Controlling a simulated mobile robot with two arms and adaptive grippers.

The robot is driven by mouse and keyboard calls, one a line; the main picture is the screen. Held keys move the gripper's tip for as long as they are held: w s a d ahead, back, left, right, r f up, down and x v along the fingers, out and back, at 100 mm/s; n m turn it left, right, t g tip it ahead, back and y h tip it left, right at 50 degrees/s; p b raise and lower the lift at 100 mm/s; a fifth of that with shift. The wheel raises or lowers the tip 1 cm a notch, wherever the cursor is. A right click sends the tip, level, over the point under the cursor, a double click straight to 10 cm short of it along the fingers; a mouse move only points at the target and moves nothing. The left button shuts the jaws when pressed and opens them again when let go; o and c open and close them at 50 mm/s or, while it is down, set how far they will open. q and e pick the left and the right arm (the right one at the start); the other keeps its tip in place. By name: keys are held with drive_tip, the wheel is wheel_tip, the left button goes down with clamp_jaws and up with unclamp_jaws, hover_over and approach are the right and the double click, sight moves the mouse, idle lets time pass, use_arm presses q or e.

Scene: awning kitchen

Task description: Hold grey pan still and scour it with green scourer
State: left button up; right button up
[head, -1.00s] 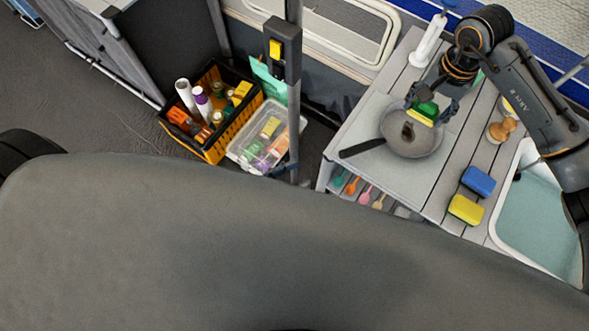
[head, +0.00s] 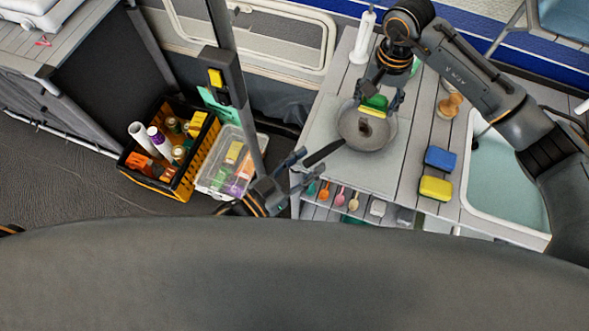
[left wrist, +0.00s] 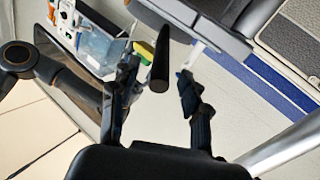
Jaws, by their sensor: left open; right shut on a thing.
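The grey pan (head: 384,140) sits on the grey counter with a dark patch inside and its black handle (head: 324,153) pointing lower left. My right gripper (head: 380,97) is shut on the green scourer (head: 375,103), which has a yellow lower layer, at the pan's far side. Contact between scourer and pan is unclear. My left gripper (head: 304,168) is open just left of the handle's end. In the left wrist view the handle (left wrist: 161,62) shows between the open fingers of my left gripper (left wrist: 158,85), with no finger visibly touching it.
A blue sponge (head: 440,158) and a yellow sponge (head: 435,188) lie right of the pan, beside the sink (head: 500,185). A wooden-topped brush (head: 449,105) stands behind them. A post (head: 240,110), a black-and-orange crate (head: 190,175) and a clear box (head: 212,180) are left.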

use_arm(q)
drive_tip(key=shift+w+d, duration=0.1)
clamp_jaws()
